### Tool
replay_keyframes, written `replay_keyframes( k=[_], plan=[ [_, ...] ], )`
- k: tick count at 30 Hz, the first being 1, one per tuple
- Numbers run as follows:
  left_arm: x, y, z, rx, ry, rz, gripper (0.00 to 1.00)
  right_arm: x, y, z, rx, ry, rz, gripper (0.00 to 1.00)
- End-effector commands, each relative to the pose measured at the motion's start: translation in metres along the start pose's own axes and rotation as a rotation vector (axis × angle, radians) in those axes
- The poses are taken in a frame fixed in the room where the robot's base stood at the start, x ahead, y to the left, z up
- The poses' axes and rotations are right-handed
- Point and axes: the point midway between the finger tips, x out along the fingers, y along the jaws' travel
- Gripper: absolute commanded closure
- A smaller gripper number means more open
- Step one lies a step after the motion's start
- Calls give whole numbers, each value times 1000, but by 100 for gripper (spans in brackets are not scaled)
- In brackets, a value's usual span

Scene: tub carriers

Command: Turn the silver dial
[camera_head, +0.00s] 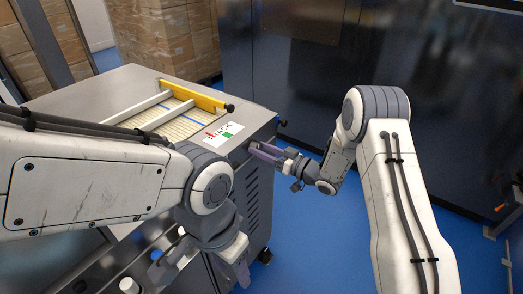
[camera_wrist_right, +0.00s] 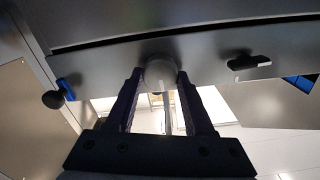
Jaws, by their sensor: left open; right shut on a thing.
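The silver dial (camera_wrist_right: 160,73) is a round grey knob on the side of the grey machine (camera_head: 262,118). In the right wrist view it sits between the fingertips of my right gripper (camera_wrist_right: 159,80), one finger on each side. My right gripper is shut on it. In the head view my right gripper (camera_head: 260,150) reaches the machine's right edge, and the dial is hidden there. My left gripper (camera_head: 203,269) is open and empty, low in front of the machine, well away from the dial.
The machine top carries a yellow rail (camera_head: 195,97) and a white label (camera_head: 223,133). Stacked cardboard boxes (camera_head: 165,40) stand behind. Blue floor (camera_head: 310,240) is clear between my arms.

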Motion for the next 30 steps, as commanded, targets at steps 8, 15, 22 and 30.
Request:
replay_keyframes(
  k=[8,15,22,30],
  plan=[
    [22,-2,1,0,0,0,50,0,0,3,-162,2,0,100],
    [48,-4,3,0,0,0,50,0,0,5,-383,3,0,100],
    [76,-6,4,0,0,0,50,0,-1,5,-604,4,1,100],
    [112,-8,6,0,0,0,50,0,-1,7,-861,4,1,100]
  ],
)
